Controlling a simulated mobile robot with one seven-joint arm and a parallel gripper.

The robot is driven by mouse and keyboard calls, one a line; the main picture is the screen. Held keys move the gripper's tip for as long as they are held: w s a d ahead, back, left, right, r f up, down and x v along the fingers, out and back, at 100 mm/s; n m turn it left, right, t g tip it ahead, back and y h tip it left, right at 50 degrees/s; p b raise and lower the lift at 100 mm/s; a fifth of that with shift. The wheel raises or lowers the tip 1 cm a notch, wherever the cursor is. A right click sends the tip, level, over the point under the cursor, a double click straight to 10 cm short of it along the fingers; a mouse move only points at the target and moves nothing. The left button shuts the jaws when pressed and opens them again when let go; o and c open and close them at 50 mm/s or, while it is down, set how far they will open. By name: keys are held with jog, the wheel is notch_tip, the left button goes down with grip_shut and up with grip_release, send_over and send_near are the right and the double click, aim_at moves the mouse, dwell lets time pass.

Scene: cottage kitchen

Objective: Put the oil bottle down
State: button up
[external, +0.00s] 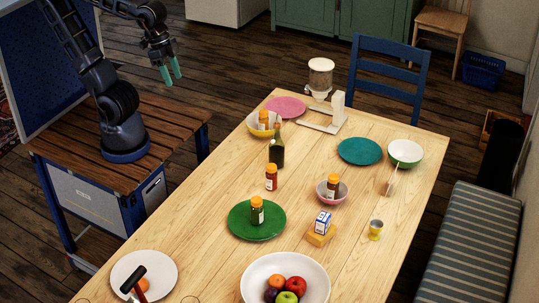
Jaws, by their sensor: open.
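The oil bottle (276,152), dark green with a narrow neck, stands upright on the wooden table (340,225). It is behind a small orange-capped jar (271,177) and in front of the yellow bowl. My gripper (170,73), with teal fingers, is open and empty. It hangs at the upper left, beyond the table's left edge and well apart from the bottle.
A yellow bowl (251,127) holding a jar, a pink plate (290,108) and a white-based dispenser (321,78) stand at the far end. A green plate (237,222) with a jar lies nearer. Bare wood shows between the bottle and the teal plate (360,151).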

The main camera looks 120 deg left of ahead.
jog(key=shift+s+d+f+m+t, duration=0.1)
jog(key=shift+s+d+m+t, duration=0.15)
jog(key=shift+s+m, duration=0.4)
jog(key=shift+s+d+m+t, duration=0.15)
jog(key=shift+s+d+m, duration=0.2)
jog(key=shift+s, duration=0.55)
